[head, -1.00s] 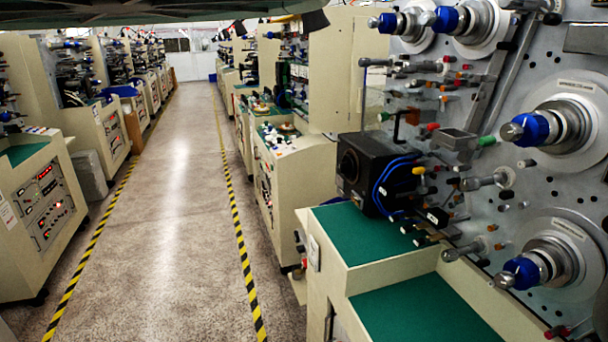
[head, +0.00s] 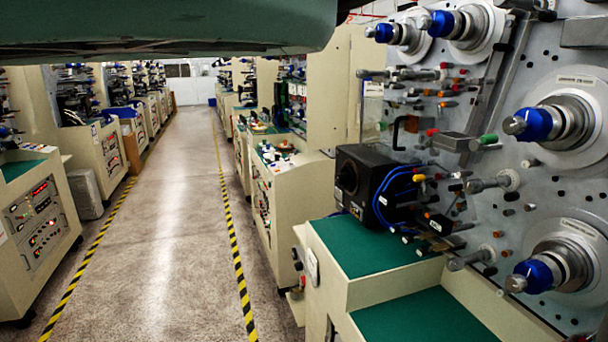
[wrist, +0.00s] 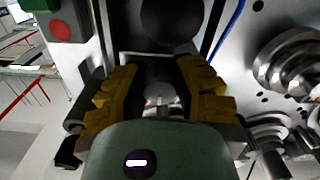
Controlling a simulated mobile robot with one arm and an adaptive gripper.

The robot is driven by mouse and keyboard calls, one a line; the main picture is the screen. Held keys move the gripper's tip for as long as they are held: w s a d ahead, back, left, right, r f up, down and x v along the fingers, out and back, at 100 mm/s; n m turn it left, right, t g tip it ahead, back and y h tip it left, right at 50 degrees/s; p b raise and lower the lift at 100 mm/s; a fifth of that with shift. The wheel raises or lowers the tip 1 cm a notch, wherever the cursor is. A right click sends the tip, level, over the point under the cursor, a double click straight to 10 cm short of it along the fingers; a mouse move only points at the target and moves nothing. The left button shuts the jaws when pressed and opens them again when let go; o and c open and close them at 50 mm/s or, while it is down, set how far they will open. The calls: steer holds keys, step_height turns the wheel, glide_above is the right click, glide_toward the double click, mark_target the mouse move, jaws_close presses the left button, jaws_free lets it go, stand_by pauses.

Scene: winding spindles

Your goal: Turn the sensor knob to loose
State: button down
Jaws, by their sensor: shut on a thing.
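My gripper (wrist: 158,90) shows in the wrist view, with yellow pads on both fingers. The fingers are closed in around a small pale metallic knob (wrist: 160,97), which I take to be the sensor knob. It sits in a dark recessed housing, and much of it is hidden by the fingers and my wrist. No marking or setting on it can be read. A dark round part (wrist: 170,18) lies just beyond the fingertips. In the head view my gripper does not show; only a green part of my arm crosses the top.
Metal spindles (wrist: 285,65) stand close on the right in the wrist view, with a blue cable (wrist: 232,35) nearer. A red button (wrist: 62,29) is at upper left. In the head view a black box (head: 375,185) stands by the spindle panel; the aisle (head: 165,220) is clear.

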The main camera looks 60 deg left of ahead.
steer(key=shift+r, duration=0.2)
steer(key=c, duration=0.7)
jaws_free()
steer(key=shift+f, duration=0.1)
steer(key=shift+r, duration=5.05)
steer(key=shift+w, duration=0.1)
